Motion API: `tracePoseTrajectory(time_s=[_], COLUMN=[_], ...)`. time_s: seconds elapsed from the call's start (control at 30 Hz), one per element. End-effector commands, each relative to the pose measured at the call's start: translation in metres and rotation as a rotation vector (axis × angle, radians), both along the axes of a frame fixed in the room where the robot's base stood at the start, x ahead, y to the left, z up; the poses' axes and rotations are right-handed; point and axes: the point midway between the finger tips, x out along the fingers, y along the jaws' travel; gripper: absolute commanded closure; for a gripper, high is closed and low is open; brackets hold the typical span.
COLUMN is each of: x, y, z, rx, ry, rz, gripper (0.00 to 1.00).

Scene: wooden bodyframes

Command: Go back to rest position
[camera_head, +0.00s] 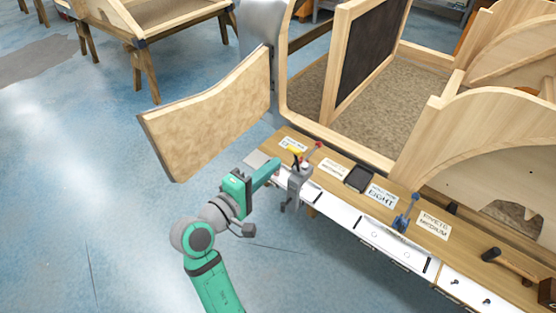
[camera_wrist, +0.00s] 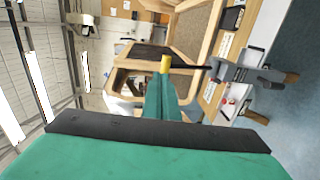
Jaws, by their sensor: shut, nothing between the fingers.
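My gripper (camera_head: 275,165) is at the end of my teal arm, over the near edge of the workbench. In the wrist view its teal fingers (camera_wrist: 164,95) are shut together, with nothing seen between them. A grey clamp (camera_head: 299,183) with a yellow handle (camera_head: 293,150) stands at the bench edge just to the right of the gripper. The grey clamp body (camera_wrist: 238,73) and a black rod also show in the wrist view. I cannot tell whether the fingertips touch the clamp.
The workbench (camera_head: 335,190) carries labels, a dark tray (camera_head: 359,180), a blue clamp (camera_head: 405,212) and a hammer (camera_head: 507,264). A wooden panel (camera_head: 215,115) and a large wooden frame (camera_head: 288,125) rise behind the gripper. The blue floor (camera_head: 120,190) at left is clear.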

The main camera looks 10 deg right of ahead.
Motion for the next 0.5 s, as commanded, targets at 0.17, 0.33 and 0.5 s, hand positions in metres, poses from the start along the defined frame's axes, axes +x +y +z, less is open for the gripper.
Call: tracePoseTrajectory(time_s=[0.17,0.33,0.5], x=[-0.022,-0.037,-0.045], y=[0.030,0.055,0.066], z=[0.007,0.012,0.015], rx=[-0.001,0.000,0.001], ry=[0.000,0.000,0.001], rz=[0.006,0.014,0.016], gripper=[1.00,1.00,1.00])
